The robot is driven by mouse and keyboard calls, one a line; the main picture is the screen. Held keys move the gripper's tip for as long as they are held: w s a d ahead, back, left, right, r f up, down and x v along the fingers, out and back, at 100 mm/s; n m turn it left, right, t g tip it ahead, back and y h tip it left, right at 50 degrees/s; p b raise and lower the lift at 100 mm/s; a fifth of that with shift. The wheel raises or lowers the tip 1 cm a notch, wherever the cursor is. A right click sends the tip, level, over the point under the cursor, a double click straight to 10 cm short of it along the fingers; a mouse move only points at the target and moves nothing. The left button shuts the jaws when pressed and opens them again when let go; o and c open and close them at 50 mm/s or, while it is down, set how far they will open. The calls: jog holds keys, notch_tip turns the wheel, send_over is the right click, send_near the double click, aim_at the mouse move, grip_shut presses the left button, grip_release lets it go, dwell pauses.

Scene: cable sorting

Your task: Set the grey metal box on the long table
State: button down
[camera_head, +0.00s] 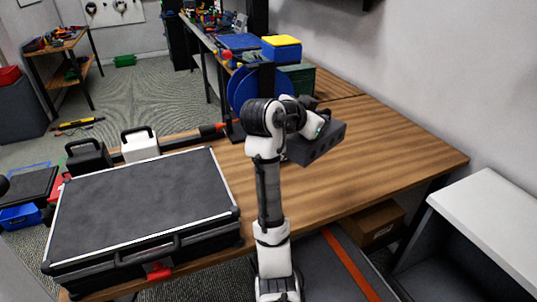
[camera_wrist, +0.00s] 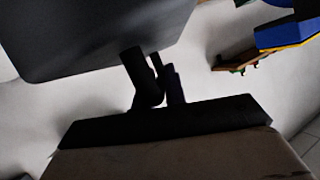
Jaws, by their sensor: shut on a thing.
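The grey metal box (camera_head: 327,146) is dark grey with round holes in its near side. In the head view it is held at the end of my arm, over the long wooden table (camera_head: 400,150). My gripper (camera_head: 316,125) is shut on it; the fingertips are mostly hidden by the wrist and the box. I cannot tell whether the box touches the table top. The wrist view is dark, and I cannot surely make out the box there.
A large black case (camera_head: 145,210) covers the table's left part. Black and white handled items (camera_head: 140,145) stand behind it. A blue spool (camera_head: 245,88), a green box (camera_head: 300,78) and a blue-yellow box (camera_head: 281,48) are behind my arm. The table's right part is clear.

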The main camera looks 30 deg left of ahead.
jog(key=shift+w+a+r, duration=0.1)
jog(key=shift+a+r, duration=0.35)
jog(key=shift+r, duration=0.2)
notch_tip(320, 180, down, 20)
jog(key=p, duration=0.3)
jog(key=shift+a+r, duration=0.1)
jog(key=c, duration=1.5)
grip_release()
jog(key=shift+f, duration=0.2)
jog(key=shift+o, duration=0.2)
jog(key=shift+r, duration=0.1)
jog(key=shift+r, duration=0.1)
jog(key=b+v, duration=0.2)
jog(key=v, duration=0.5)
jog(key=shift+s, duration=0.25)
